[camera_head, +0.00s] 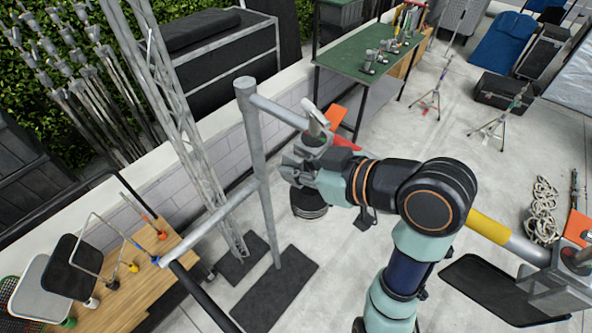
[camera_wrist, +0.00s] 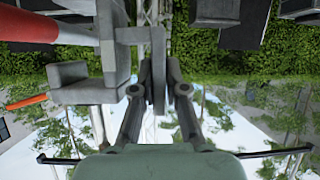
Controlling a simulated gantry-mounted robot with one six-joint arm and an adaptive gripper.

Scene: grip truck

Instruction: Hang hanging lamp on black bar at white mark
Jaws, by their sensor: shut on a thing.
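My gripper (camera_head: 298,172) is in the middle of the head view, beside the right end of a short grey pipe (camera_head: 279,111) on the upright pole. Its fingers (camera_wrist: 158,88) are shut on a grey metal part of the hanging lamp (camera_wrist: 92,75), seen close up at left in the wrist view. A dark round body (camera_head: 310,204) shows below the gripper; I cannot tell if it belongs to the lamp. A black bar (camera_head: 205,302) runs down at lower left in the head view, past the grey crossbar's end. I cannot make out the white mark.
A grey upright pole (camera_head: 258,150) with a sloping crossbar (camera_head: 210,222) stands left of my gripper, above dark mats (camera_head: 275,290). A lattice truss (camera_head: 180,110) rises behind it. A wooden table (camera_head: 125,290) is at lower left, a green table (camera_head: 370,70) at the back.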

